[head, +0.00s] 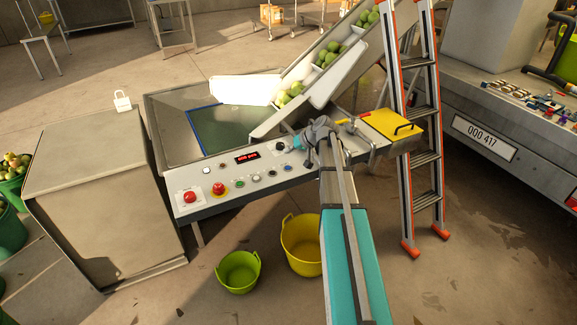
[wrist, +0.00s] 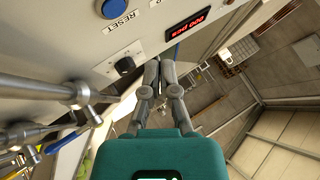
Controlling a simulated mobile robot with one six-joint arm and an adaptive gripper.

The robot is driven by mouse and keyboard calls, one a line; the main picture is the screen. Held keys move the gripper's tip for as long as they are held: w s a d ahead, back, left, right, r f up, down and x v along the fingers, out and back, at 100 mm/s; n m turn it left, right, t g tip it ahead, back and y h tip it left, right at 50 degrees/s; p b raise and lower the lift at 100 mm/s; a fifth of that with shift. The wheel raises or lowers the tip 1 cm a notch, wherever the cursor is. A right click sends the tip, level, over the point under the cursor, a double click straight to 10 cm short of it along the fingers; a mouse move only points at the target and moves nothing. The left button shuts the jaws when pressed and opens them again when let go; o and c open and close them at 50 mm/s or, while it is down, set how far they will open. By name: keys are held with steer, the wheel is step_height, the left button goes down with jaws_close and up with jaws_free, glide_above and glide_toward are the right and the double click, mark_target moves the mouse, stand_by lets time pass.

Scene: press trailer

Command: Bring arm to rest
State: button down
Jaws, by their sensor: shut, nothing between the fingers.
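My gripper (head: 281,146) is at the right end of the machine's control panel (head: 262,192) in the head view, with my arm reaching up to it from the bottom. In the wrist view my gripper (wrist: 160,72) shows its two grey fingers side by side, shut with nothing between them. The fingertips are close to the panel face, near a black knob (wrist: 125,66). I cannot tell whether they touch the panel. A blue button (wrist: 110,8) marked RESET and a red-lit display (wrist: 187,21) are farther up in that view.
A conveyor (head: 325,77) carrying green fruit rises behind the panel. A metal cabinet (head: 95,190) is at left.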

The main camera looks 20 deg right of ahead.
stand_by(0.7)
steer(key=s+a+r+g+h+p, duration=0.2)
steer(key=s+a+p, duration=0.3)
steer(key=s+a, duration=0.6)
steer(key=s+a+r+n+g+h+p, duration=0.1)
steer(key=s+a+r+g+h+p, duration=0.1)
steer(key=s+a, duration=0.9)
steer(key=s+g+h+p, duration=0.1)
steer(key=s+g+p, duration=0.1)
steer(key=s+g, duration=0.1)
steer(key=shift+s+a+h+p, duration=0.2)
steer(key=shift+a+h+p, duration=0.1)
steer(key=shift+a+p, duration=0.1)
stand_by(0.5)
steer(key=shift+d, duration=0.1)
